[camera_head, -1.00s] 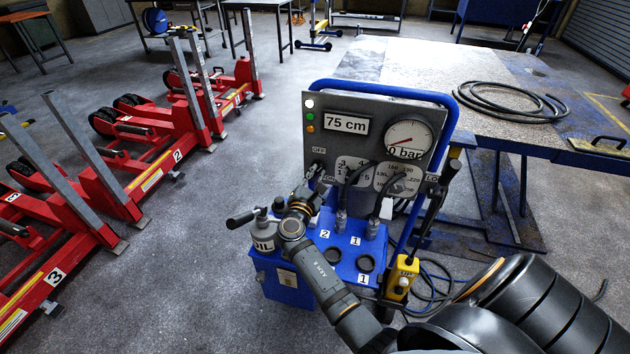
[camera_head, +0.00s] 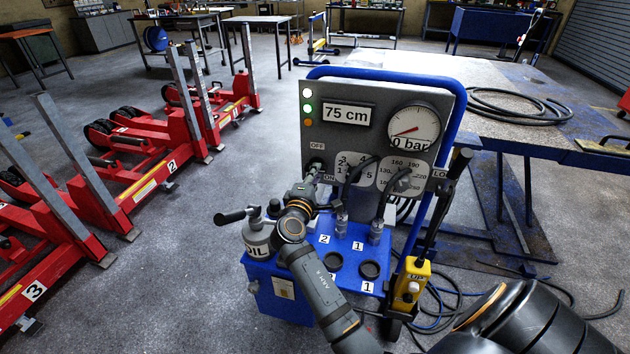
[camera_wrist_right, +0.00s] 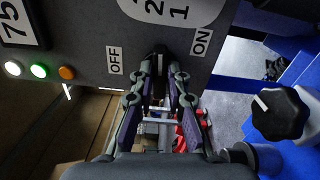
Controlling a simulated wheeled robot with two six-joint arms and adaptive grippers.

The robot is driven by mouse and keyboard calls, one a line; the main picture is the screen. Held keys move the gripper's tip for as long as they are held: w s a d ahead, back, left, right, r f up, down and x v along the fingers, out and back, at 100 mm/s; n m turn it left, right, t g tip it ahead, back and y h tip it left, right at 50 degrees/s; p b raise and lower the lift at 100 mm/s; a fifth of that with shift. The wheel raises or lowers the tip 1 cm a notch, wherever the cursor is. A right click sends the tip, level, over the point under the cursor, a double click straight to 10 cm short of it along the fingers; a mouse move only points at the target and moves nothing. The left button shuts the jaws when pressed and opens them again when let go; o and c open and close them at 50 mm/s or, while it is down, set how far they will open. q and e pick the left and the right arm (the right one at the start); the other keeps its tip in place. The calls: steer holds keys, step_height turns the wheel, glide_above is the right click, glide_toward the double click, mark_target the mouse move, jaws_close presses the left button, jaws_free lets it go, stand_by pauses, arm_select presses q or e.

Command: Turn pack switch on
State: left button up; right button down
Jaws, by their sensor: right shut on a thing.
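The pack switch (camera_wrist_right: 160,54) is a small dark knob on the grey control panel (camera_head: 375,103), between the OFF label (camera_wrist_right: 115,60) and the ON label (camera_wrist_right: 201,42). My right gripper (camera_wrist_right: 161,72) is shut on the switch, its two fingers on either side of it. In the head view the right gripper (camera_head: 314,172) reaches the panel's lower left, and its fingers largely cover the switch. I cannot tell which label the switch points to. A white lamp (camera_head: 307,93), a green lamp (camera_head: 308,108) and an orange lamp (camera_head: 308,123) sit above. My left gripper is not in view.
An oil can (camera_head: 258,240) and jar-like holders stand on the blue pack tray. A black lever (camera_head: 443,190) and yellow pendant (camera_head: 410,283) are at its right. A worn table (camera_head: 480,72) with a coiled hose is behind, right.

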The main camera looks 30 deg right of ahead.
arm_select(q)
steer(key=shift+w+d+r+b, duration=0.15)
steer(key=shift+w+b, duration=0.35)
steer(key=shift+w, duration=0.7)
arm_select(e)
steer(key=shift+f+m, duration=0.1)
steer(key=shift+m, duration=0.6)
steer(key=c, duration=1.3)
jaws_free()
